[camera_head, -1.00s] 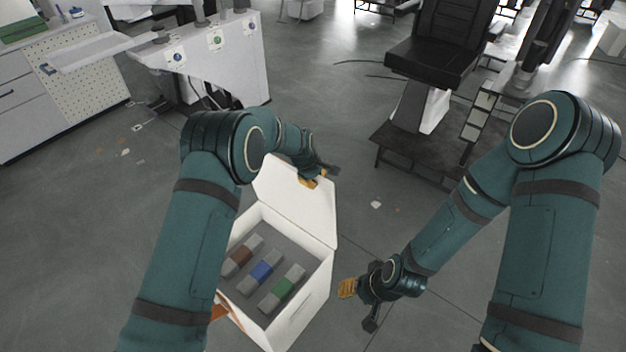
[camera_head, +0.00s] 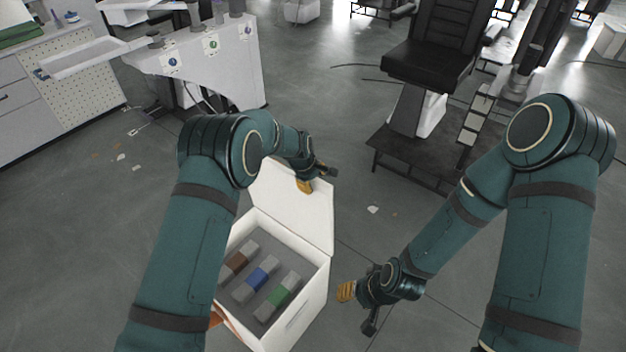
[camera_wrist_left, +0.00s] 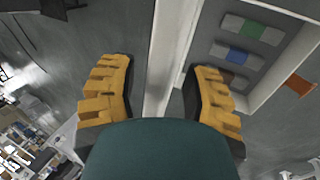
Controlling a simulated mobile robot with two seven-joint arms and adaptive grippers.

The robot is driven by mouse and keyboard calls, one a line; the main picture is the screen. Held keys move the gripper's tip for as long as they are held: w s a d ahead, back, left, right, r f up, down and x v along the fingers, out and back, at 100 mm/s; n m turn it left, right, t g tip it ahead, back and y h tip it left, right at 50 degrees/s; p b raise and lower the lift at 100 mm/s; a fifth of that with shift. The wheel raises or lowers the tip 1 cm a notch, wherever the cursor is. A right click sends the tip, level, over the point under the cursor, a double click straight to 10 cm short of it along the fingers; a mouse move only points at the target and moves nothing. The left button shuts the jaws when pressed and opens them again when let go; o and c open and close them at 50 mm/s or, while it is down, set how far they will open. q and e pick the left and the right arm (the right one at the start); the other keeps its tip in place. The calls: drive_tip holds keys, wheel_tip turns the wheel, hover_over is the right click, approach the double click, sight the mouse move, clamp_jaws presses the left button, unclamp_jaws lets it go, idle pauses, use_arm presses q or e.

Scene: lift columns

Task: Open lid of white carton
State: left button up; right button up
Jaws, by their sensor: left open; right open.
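The white carton (camera_head: 312,300) stands open below the head view, its lid (camera_head: 292,215) raised upright at the far side. Inside on a grey insert lie three grey blocks with brown, blue (camera_head: 257,279) and green bands. My left gripper (camera_head: 316,180) is at the top edge of the lid. In the left wrist view its two yellow fingers (camera_wrist_left: 158,95) are open, with the edge of the lid (camera_wrist_left: 172,60) running between them. My right gripper (camera_head: 358,306) is open and empty to the right of the carton, apart from it.
An orange piece (camera_head: 222,318) shows at the carton's left side, partly hidden by my left arm. A black chair (camera_head: 430,60) on a dark platform stands at the back right. Floor around the carton is mostly clear.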

use_arm(q)
drive_tip(key=v, duration=1.2)
idle(0.3)
drive_tip(key=s+a+f+m+g+b, duration=0.15)
drive_tip(key=s+a+f, duration=0.25)
drive_tip(key=s+f, duration=0.45)
drive_tip(key=s+a+f+m+t+b, duration=0.1)
drive_tip(key=s+a+f+m+b, duration=0.2)
drive_tip(key=s+f, duration=0.55)
drive_tip(key=s+f+m+b, duration=0.1)
drive_tip(key=s+f+m, duration=0.1)
drive_tip(key=s+f, duration=0.2)
drive_tip(key=s+a+f+m+h+b, duration=0.1)
drive_tip(key=s+f, duration=0.3)
drive_tip(key=s, duration=0.6)
drive_tip(key=shift+f+m+g+b, duration=0.2)
drive_tip(key=shift+m+g+b, duration=0.3)
drive_tip(key=shift+b, duration=0.3)
